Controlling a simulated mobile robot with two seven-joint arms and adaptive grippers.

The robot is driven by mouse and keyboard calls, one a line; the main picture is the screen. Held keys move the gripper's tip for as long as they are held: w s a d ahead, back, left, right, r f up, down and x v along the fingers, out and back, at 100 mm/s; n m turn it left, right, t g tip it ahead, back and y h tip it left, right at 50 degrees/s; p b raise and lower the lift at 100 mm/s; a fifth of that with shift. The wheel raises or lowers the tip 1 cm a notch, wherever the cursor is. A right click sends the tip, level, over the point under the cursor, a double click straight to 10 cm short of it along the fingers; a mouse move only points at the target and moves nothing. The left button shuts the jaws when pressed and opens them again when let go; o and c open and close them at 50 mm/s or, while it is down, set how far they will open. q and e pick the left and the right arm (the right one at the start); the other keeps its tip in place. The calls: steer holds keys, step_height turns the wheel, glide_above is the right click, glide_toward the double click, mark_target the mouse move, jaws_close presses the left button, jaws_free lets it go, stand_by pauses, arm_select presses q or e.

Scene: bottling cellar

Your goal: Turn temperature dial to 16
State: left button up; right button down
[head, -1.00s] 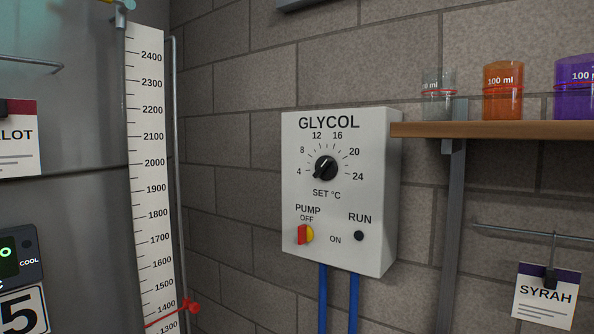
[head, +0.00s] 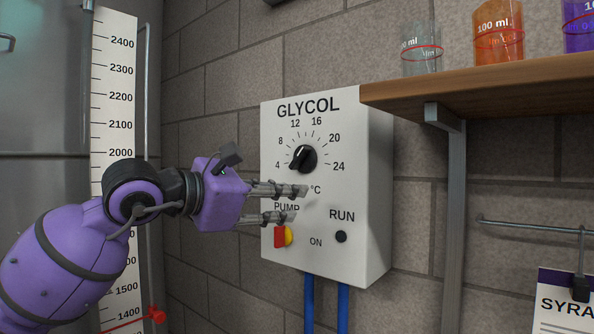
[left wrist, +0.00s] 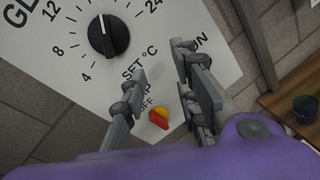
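The black temperature dial (head: 303,159) is on the white GLYCOL box (head: 375,190), inside a scale from 4 to 24. The dial also shows in the left wrist view (left wrist: 108,37), clear of the fingers. My left gripper (head: 300,203) is open and empty in front of the box, below the dial. Its fingers cover part of the SET and PUMP lettering. In the left wrist view its two fingertips (left wrist: 160,60) are apart, with nothing between them. My right gripper is not in view.
The red and yellow pump switch (head: 281,236) sits just below my left fingers, with the dark RUN lamp (head: 341,236) to its right. A wooden shelf (head: 480,88) with beakers juts out at the upper right. Blue pipes (head: 309,300) run down under the box.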

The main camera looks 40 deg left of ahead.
mark_target(296, 157)
arm_select(q)
step_height(296, 157, up, 7)
steer(key=s+a+t+y, duration=0.2)
steer(key=y, duration=0.1)
steer(key=w, duration=0.6)
steer(key=shift+w+d+p, duration=0.1)
steer(key=shift+d+p, duration=0.25)
steer(key=shift+w, duration=0.7)
steer(key=shift+c, duration=0.3)
jaws_close()
